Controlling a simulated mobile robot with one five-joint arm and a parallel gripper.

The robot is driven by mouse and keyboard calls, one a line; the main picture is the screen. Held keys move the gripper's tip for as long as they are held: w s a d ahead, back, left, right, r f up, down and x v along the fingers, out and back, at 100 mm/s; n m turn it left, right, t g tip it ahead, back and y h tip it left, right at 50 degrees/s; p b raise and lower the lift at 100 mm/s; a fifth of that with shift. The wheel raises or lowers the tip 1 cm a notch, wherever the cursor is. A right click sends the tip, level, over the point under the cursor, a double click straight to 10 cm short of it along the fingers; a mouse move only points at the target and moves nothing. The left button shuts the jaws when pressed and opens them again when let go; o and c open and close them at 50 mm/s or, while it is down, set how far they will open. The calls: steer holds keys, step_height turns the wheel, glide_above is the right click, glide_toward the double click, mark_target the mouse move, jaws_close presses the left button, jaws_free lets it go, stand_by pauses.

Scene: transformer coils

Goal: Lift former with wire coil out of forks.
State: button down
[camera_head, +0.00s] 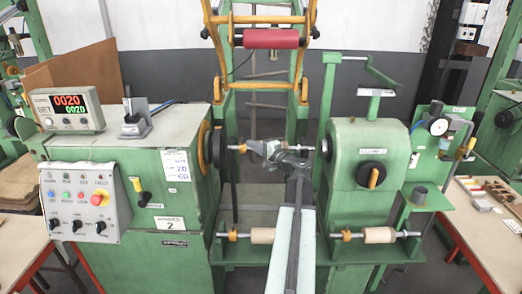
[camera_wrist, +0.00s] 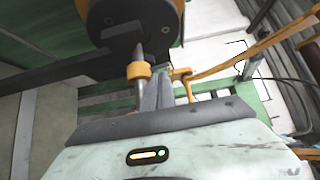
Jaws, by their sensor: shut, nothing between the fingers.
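My gripper (camera_head: 268,149) is at the spindle line, between the left headstock and the right tailstock; its jaws are shut and empty. In the wrist view its grey fingers (camera_wrist: 165,88) are close to a spindle with an orange collar (camera_wrist: 138,72); I cannot tell whether they touch. That collar also shows in the head view (camera_head: 242,148). A tan cylindrical former (camera_head: 262,236) lies level on a rod at the lower front left. A second tan former (camera_head: 380,235) lies at the lower front right. No wire coil can be made out on either, and the forks are not clear.
The green headstock (camera_head: 180,150) and tailstock (camera_head: 345,165) stand on both sides of my arm. A red roll (camera_head: 271,38) sits in the yellow frame above. A control panel (camera_head: 85,205) is at left. Workbenches (camera_head: 470,235) flank the machine.

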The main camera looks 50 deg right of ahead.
steer(key=shift+w+d, duration=0.1)
steer(key=shift+w, duration=0.7)
steer(key=shift+w+a, duration=0.5)
steer(key=shift+w, duration=0.15)
